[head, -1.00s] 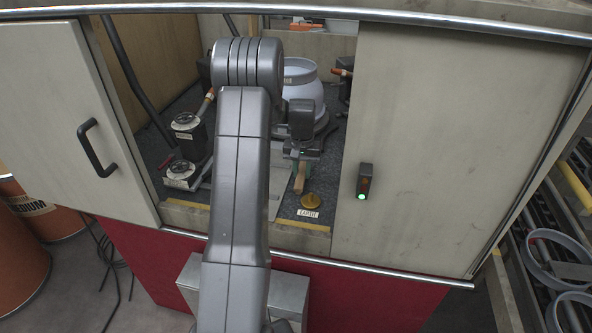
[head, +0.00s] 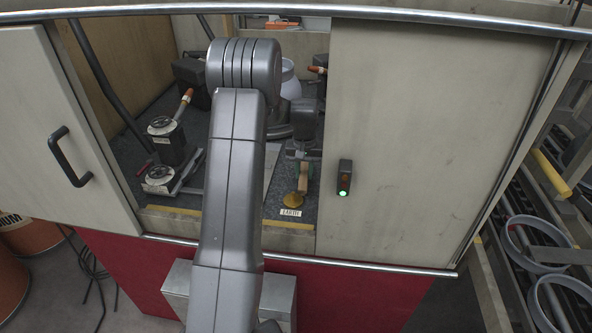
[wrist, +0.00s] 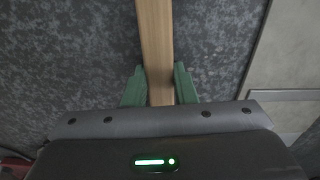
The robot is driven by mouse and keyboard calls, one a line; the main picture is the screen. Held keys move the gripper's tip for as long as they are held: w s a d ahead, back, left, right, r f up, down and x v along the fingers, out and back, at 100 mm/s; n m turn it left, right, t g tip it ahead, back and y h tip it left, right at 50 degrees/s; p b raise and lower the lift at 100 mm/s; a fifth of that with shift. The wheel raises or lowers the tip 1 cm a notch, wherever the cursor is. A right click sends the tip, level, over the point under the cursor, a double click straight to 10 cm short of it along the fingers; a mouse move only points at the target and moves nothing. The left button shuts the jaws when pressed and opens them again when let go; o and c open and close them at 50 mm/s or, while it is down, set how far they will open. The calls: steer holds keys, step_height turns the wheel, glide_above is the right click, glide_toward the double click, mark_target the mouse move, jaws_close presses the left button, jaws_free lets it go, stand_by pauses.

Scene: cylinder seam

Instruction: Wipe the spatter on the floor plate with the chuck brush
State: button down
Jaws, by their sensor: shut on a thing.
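My gripper (wrist: 160,88) has green fingers shut on the light wooden handle of the chuck brush (wrist: 155,40) in the wrist view. The handle runs up out of that picture, and no bristles show there. The floor plate (head: 270,182) is a pale strip partly hidden by my arm. A pale plate (wrist: 290,50) also shows at the right of the wrist view. I cannot make out the spatter.
Black clamp units (head: 172,140) are at left. A pale door (head: 410,140) closes the right side; the left door (head: 60,120) bounds the opening.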

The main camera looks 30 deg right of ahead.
mark_target(285, 173)
steer(key=shift+s+d, duration=0.2)
steer(key=shift+s, duration=0.35)
steer(key=shift+w+d, duration=0.35)
steer(key=shift+w, duration=0.45)
steer(key=shift+w+a+f, duration=0.1)
steer(key=shift+w+a, duration=1)
steer(key=shift+a, duration=0.35)
steer(key=shift+w+a, duration=1.05)
steer(key=shift+a, duration=0.45)
steer(key=shift+w+a+f, duration=0.1)
steer(key=shift+w+a, duration=1)
steer(key=shift+a, duration=0.35)
steer(key=shift+w+d+r, duration=0.2)
steer(key=shift+w+d, duration=0.2)
steer(key=shift+w, duration=0.15)
steer(key=shift+s+d+r, duration=0.1)
steer(key=shift+s+d, duration=0.45)
steer(key=shift+d, duration=0.2)
steer(key=shift+s+d, duration=0.55)
steer(key=shift+d, duration=0.2)
steer(key=shift+s+d+f, duration=0.1)
steer(key=shift+s+d, duration=1.05)
steer(key=shift+d, duration=0.3)
steer(key=shift+s+d+f, duration=0.1)
steer(key=shift+s+d, duration=1)
steer(key=shift+d, duration=0.35)
steer(key=shift+r, duration=0.1)
steer(key=shift+r+p, duration=1.7)
steer(key=shift+r, duration=1.25)
